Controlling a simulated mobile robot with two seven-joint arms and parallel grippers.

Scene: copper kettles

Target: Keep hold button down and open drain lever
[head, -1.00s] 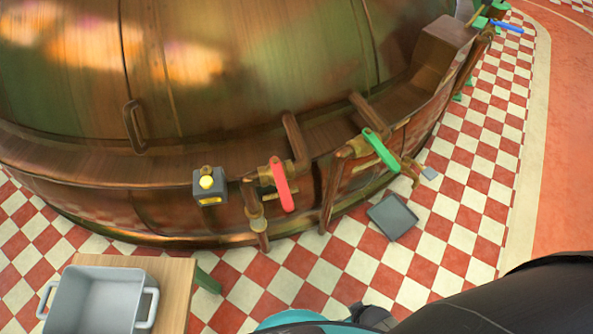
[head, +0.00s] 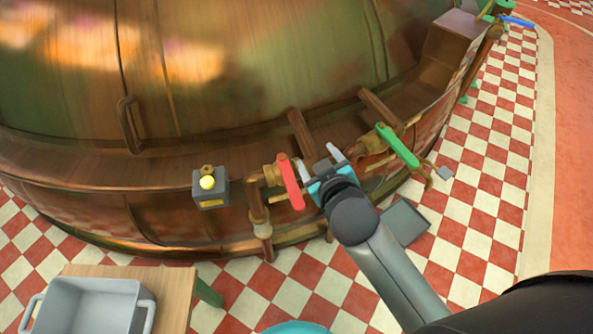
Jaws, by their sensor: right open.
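The yellow button (head: 208,182) sits on a small grey box (head: 211,200) on the front of the copper kettle; nothing touches it. A red lever (head: 291,182) is on a pipe valve to its right, and a green lever (head: 398,146) is on another valve further right. I cannot tell which lever is the drain lever. My right gripper (head: 321,160) is open between the two levers, its fingers pointing at the kettle, close to the red lever's right side. No grip on a lever shows. It hides part of the pipework behind it. My left gripper is not in view.
The large copper kettle (head: 230,70) fills the back. A wooden table (head: 175,290) with a grey tub (head: 88,306) stands at the lower left. A dark grey tray (head: 413,222) lies on the floor behind my arm.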

